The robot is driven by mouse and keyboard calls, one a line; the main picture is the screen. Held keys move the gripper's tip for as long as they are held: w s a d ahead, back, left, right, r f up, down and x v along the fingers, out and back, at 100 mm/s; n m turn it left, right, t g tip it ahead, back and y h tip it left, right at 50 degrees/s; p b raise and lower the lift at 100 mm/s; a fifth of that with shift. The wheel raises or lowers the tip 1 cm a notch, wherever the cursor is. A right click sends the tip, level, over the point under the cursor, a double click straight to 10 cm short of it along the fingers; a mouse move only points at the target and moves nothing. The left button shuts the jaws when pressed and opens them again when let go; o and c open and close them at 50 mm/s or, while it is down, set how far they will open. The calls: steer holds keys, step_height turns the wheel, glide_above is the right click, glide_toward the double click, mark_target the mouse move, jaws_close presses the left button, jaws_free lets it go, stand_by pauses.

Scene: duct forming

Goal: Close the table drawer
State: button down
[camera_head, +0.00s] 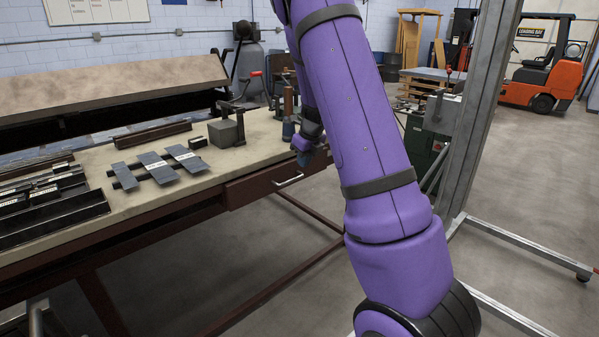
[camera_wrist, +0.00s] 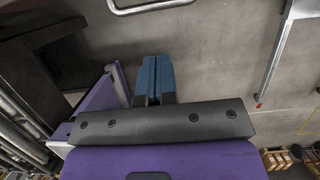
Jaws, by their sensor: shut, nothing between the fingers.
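The table drawer (camera_head: 252,189) has a dark red-brown front under the right end of the workbench in the head view. I cannot tell how far it stands out from the frame. Its metal bar handle (camera_head: 289,180) is on that front, and a metal bar that looks like this handle (camera_wrist: 150,6) shows at the top edge of the wrist view. My gripper (camera_head: 303,158) is near the bench's right end, partly hidden by my purple arm. Its blue fingers (camera_wrist: 152,66) are together and empty, apart from the handle in the wrist view.
The beige workbench (camera_head: 205,178) holds dark sheet-metal pieces (camera_head: 160,167), a grey block (camera_head: 225,132) and black trays (camera_head: 50,208). A grey metal post (camera_head: 477,110) with floor legs stands to the right. An orange forklift (camera_head: 541,75) is far back. Floor in front of the bench is clear.

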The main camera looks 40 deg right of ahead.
steer(key=s+a+f+n+t+h, duration=0.2)
steer(key=s+a+n+t+h, duration=0.15)
steer(key=a+n, duration=0.8)
steer(key=n+t+y, duration=0.3)
steer(key=n+y, duration=0.1)
steer(key=n, duration=0.2)
glide_toward(238, 198)
steer(key=shift+g, duration=0.25)
steer(key=x, duration=0.5)
steer(key=shift+a+f, duration=0.1)
steer(key=shift+f, duration=0.3)
steer(key=shift+w, duration=0.7)
